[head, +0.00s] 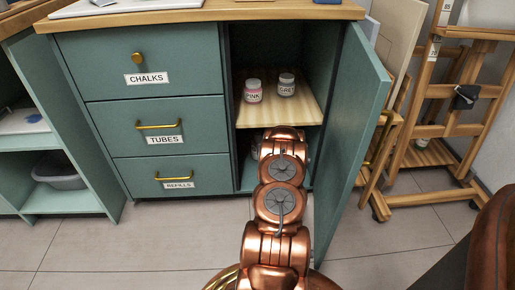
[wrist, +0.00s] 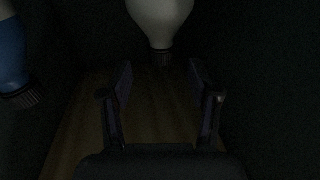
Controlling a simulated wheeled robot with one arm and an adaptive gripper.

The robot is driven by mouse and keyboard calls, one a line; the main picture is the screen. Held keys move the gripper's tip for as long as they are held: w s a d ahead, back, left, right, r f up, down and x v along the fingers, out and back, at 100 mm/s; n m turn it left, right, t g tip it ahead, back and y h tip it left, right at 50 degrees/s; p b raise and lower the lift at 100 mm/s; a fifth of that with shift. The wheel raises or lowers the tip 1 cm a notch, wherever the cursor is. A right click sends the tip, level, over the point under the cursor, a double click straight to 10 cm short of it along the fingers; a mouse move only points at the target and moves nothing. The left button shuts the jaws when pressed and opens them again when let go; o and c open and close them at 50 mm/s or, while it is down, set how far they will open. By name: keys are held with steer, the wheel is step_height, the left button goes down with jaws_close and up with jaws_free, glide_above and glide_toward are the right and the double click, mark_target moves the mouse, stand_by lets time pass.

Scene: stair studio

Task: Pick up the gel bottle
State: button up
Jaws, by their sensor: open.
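In the wrist view, a pale bottle (wrist: 160,18) with a dark ribbed cap shows at the top centre, cap toward the bottom of the picture. No label on it is readable, so I cannot tell if it is the gel bottle. My gripper (wrist: 160,80) is open and empty. Its two fingers point toward the bottle, whose cap shows between and just beyond the fingertips. In the head view, my copper arm reaches into the lower compartment of the open cabinet (head: 320,60) and hides my gripper and most of that compartment.
A blue bottle (wrist: 12,55) with a dark cap is at the left of the wrist view. Two small jars, a pink one (head: 253,92) and a grey one (head: 286,85), stand on the wooden shelf (head: 300,112) above. The cabinet door (head: 350,130) stands open close to my arm's right.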

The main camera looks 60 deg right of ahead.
mark_target(258, 133)
steer(key=shift+w+d+f+b, duration=0.2)
steer(key=shift+w+d+b, duration=0.2)
steer(key=shift+w+b, duration=0.2)
steer(key=shift+r+b+x, duration=0.15)
steer(key=shift+b+x, duration=0.35)
steer(key=shift+x, duration=0.35)
steer(key=shift+r+b+x, duration=0.1)
steer(key=shift+b+x, duration=0.35)
steer(key=shift+x, duration=0.45)
jaws_close()
